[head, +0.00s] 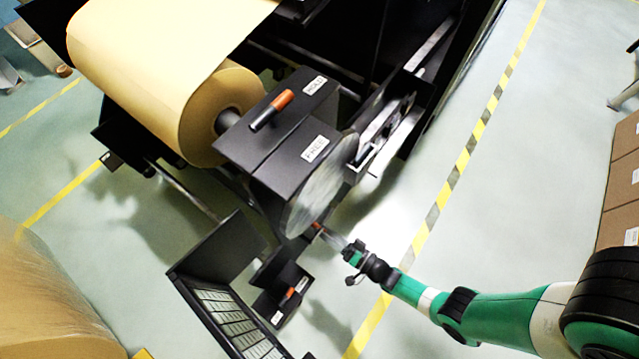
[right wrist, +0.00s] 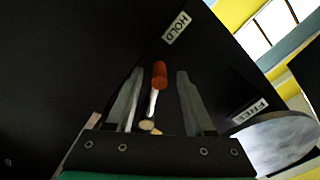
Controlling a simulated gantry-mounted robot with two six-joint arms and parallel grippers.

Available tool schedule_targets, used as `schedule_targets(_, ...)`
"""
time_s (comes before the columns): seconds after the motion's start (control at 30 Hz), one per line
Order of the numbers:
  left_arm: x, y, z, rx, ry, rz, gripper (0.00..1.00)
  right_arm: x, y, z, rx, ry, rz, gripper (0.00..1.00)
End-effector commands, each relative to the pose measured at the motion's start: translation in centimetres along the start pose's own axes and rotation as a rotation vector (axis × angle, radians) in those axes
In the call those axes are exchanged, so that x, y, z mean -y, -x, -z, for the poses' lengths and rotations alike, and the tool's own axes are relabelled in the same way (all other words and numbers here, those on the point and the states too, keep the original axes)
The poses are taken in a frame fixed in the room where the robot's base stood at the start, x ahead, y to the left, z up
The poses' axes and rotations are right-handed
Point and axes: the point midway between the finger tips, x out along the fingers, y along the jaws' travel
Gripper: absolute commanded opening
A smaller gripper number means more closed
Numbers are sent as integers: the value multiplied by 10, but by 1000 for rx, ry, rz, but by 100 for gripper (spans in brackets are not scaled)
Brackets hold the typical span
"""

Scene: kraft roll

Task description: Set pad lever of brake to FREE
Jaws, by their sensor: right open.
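The pad lever (right wrist: 154,95) has an orange knob and a pale shaft on a dark panel. In the right wrist view it leans toward the HOLD label (right wrist: 176,28), and the FREE label (right wrist: 250,112) is off to the right. My right gripper (right wrist: 159,80) is open, with one finger on each side of the knob and a visible gap on both sides. In the head view the right gripper (head: 327,234) is beside the lower edge of the grey disc (head: 320,185), close to a small orange tip (head: 318,227). My left gripper is not in view.
Another orange-handled lever (head: 272,110) is on top of the black box (head: 270,150), near labels reading HOLD and FREE. A lower bracket carries a further orange handle (head: 287,296). A kraft roll (head: 205,110) is at upper left.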

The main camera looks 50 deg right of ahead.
Motion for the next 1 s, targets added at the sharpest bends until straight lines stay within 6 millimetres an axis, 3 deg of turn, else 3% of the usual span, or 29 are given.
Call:
schedule_targets(0.2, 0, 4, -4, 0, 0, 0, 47, -1, -23, 0, 0, 0, 0, 53)
schedule_targets(0.47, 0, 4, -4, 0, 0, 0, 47, 0, -24, 0, 0, 0, -1, 53)
schedule_targets(0.77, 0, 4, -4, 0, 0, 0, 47, 0, -24, 0, -1, 0, -1, 0)
schedule_targets(1.0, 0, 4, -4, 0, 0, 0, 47, 0, -24, 0, -1, 0, -1, 0)
